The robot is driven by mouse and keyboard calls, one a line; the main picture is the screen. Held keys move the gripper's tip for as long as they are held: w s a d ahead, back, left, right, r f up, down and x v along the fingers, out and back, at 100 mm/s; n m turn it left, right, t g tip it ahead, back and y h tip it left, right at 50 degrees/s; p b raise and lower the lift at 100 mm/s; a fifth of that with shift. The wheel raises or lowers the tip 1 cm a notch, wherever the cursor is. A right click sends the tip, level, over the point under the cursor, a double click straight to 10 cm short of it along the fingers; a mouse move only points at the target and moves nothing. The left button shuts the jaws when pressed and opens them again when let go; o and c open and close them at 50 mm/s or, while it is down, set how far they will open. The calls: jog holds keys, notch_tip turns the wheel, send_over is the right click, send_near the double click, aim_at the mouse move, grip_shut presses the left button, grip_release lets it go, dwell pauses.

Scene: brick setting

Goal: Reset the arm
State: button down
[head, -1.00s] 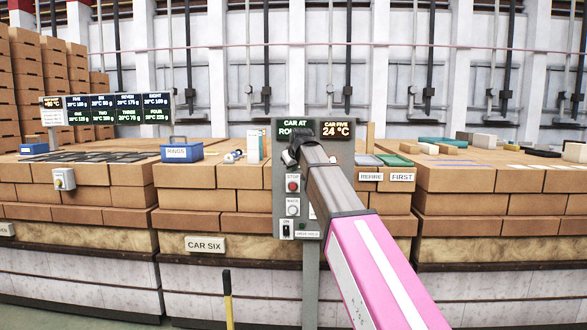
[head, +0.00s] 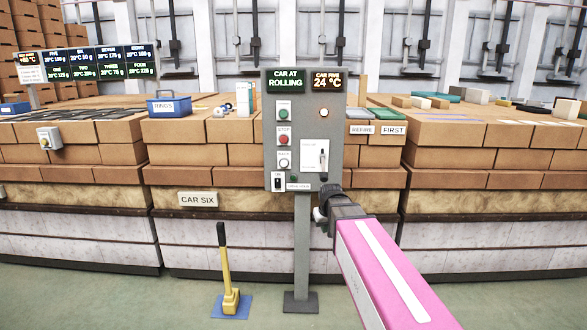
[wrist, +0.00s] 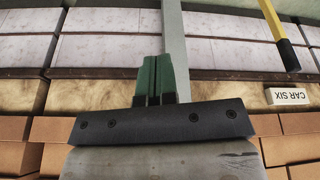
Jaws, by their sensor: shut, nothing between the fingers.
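My gripper (wrist: 155,80) shows in the wrist view as two green fingers pressed together with nothing between them. In the head view my arm, with its pink link, reaches in from the bottom right and ends just below the lower right corner of the grey control panel (head: 350,150); the fingertips are not clear there. The wrist view is upside down.
The panel's grey post (head: 302,250) stands before brick-topped cars (head: 210,178). A yellow-handled tool (head: 226,268) stands on a blue floor plate to the left. A blue RINGS box (head: 174,107) and several small items sit on the bricks. Green floor in front is open.

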jog(key=s+d+f+m+g, duration=0.1)
jog(key=s+d+f, duration=0.2)
jog(key=s+f, duration=0.4)
jog(key=s+d+f+m+g, duration=0.1)
jog(key=s+d+f+g, duration=0.1)
jog(key=s+d+f, duration=0.2)
jog(key=s+f, duration=0.3)
jog(key=s, duration=0.3)
jog(key=shift+f+m+g, duration=0.25)
jog(key=shift+m+g, duration=0.05)
jog(key=shift+a, duration=0.15)
dwell(1.5)
